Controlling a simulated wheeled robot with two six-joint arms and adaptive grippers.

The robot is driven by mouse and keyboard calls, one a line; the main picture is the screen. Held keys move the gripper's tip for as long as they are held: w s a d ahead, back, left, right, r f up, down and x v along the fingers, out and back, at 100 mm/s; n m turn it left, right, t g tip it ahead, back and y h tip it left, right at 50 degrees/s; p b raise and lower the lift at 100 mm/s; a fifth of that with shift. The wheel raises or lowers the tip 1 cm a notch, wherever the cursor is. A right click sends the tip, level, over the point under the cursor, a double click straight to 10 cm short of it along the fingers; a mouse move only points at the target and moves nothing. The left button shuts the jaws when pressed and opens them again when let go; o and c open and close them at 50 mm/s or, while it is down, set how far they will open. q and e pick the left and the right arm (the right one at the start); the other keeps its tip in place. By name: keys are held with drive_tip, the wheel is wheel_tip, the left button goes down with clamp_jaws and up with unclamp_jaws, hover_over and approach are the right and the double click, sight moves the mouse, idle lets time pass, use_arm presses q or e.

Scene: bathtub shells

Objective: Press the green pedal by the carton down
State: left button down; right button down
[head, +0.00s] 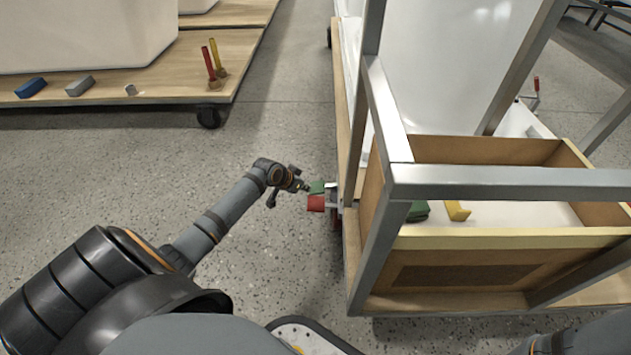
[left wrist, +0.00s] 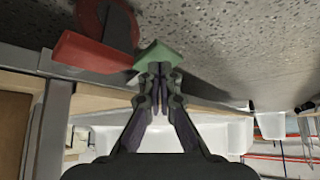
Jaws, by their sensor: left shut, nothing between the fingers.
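The green pedal (head: 316,187) sticks out from the left side of the cart at its wheel, with a red pedal (head: 316,203) beside it, nearer me. My left gripper (head: 304,187) is shut and empty, with its tips right at the green pedal. In the left wrist view, the green pedal (left wrist: 158,54) lies just beyond the shut fingertips (left wrist: 160,70); I cannot tell if they touch. The red pedal (left wrist: 88,52) is left of it there. A brown open box (head: 480,275), perhaps the carton, stands on the cart. My right gripper is out of view.
Metal posts and a rail (head: 510,182) frame the box, close to the right of the pedals. A green thing (head: 418,211) and a yellow thing (head: 457,210) are in the box. A wooden platform (head: 190,75) carries a white tub at the back left. The floor between is clear.

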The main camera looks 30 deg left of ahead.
use_arm(q)
drive_tip(key=v, duration=1.1)
drive_tip(key=shift+s+r, duration=0.3)
